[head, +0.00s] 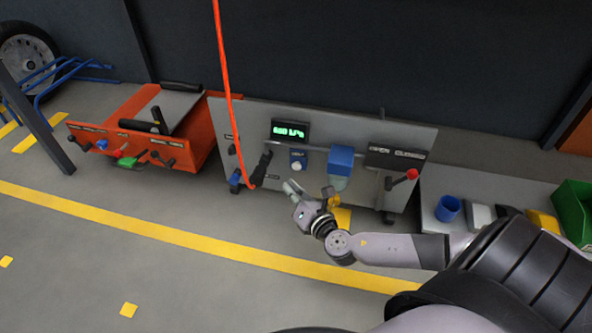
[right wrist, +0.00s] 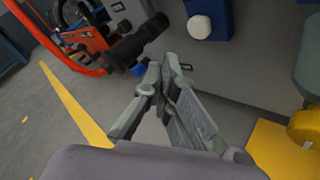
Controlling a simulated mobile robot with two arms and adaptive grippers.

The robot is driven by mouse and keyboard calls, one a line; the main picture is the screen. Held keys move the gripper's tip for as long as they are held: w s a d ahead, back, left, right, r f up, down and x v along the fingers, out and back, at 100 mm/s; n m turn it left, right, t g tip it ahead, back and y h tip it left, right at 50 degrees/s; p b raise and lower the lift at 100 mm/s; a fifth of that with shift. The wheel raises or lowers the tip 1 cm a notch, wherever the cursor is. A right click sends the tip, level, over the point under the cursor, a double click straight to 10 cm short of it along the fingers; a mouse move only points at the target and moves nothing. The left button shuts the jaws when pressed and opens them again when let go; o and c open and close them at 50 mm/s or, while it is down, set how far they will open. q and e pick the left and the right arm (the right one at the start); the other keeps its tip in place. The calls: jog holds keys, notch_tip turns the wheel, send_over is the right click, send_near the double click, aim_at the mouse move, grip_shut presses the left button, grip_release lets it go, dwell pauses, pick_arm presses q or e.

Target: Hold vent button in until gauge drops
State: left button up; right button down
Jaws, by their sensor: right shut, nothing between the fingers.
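A grey upright panel (head: 358,122) carries a black gauge (head: 290,131) with lit green characters, too small to read. Below the gauge is a blue box with a round white button (head: 298,164), likely the vent button. The white button also shows at the top of the right wrist view (right wrist: 199,27). My right gripper (head: 289,186) is in front of the panel, below the white button. In the right wrist view, its fingers (right wrist: 172,64) are shut and empty, apart from the button. My left gripper is not in view.
A red hose (head: 229,75) hangs to a black handle (head: 262,165) left of the button. A blue-topped unit (head: 341,160) with a bowl is to the right, then a red-knobbed lever (head: 411,174). An orange cart (head: 189,150) stands left; a grey bench (head: 430,190) stands right.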

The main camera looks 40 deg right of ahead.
jog(key=shift+w+d, duration=1.05)
jog(key=shift+d, duration=0.15)
dwell(0.6)
jog(key=shift+w+d+b, duration=0.25)
jog(key=shift+b, duration=0.05)
jog(key=shift+w+d, duration=0.35)
jog(key=shift+d, duration=0.15)
dwell(1.9)
dwell(2.2)
jog(key=shift+s+a, duration=0.65)
jog(key=shift+a, duration=0.15)
jog(key=shift+p, duration=0.3)
jog(key=shift+s+a+p, duration=0.75)
jog(key=shift+s+a, duration=0.9)
jog(key=shift+a, duration=0.25)
